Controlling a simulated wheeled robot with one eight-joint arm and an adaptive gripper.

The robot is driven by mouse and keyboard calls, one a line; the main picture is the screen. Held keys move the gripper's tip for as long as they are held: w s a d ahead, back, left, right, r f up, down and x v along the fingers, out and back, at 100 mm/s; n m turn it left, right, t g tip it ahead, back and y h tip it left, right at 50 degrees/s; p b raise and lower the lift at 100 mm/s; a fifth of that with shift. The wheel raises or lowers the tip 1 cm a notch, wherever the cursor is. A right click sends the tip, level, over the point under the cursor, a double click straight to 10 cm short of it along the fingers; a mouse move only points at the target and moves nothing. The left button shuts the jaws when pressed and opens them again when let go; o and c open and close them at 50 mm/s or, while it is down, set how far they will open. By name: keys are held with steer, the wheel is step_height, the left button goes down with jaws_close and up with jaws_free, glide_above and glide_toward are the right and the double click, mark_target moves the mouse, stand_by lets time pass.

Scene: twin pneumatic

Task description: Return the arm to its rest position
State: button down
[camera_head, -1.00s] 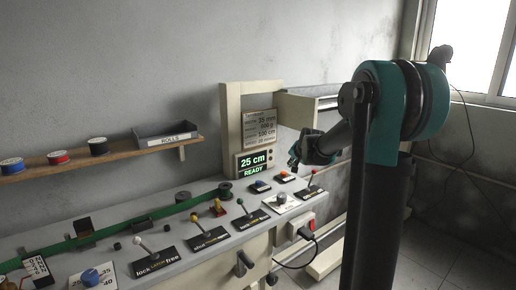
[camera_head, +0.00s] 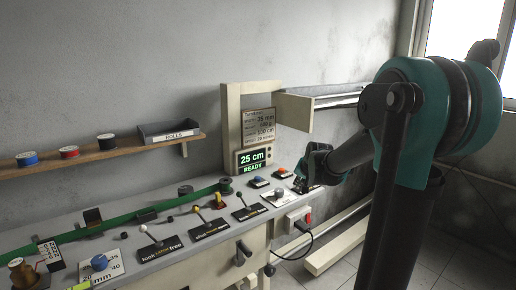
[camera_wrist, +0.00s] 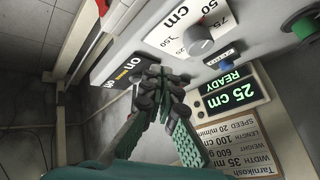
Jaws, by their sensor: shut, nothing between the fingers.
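My gripper (camera_head: 308,183) is at the right end of the grey machine bench in the head view, beside the black-and-white plates there. In the wrist view its two dark fingers (camera_wrist: 165,80) are together and hold nothing. They are in front of a black plate (camera_wrist: 122,65) marked "on", and partly cover it. Whether they touch the plate or its lever cannot be told. My upper arm fills the right of the head view and hides part of the forearm.
The display (camera_head: 252,160) reads 25 cm READY. A grey selector knob (camera_wrist: 198,40) and blue button are close to my gripper. Several levers and knobs line the bench (camera_head: 75,222). A beige box (camera_head: 294,112) with rails is above my gripper. A plug with a cable (camera_head: 304,227) is below.

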steer(key=s+d+f+n+g, duration=0.1)
steer(key=s+f, duration=0.3)
steer(key=s, duration=0.6)
steer(key=s+d+f+n+g+h, duration=0.1)
steer(key=s+f, duration=0.4)
steer(key=s, duration=0.6)
steer(key=s+d+f+n+g, duration=0.1)
steer(key=s+f+n, duration=0.2)
steer(key=s, duration=0.7)
steer(key=shift+s+f+g+h, duration=0.15)
steer(key=shift+f+g+h, duration=0.15)
steer(key=shift+f, duration=0.65)
steer(key=shift+r, duration=0.1)
stand_by(0.4)
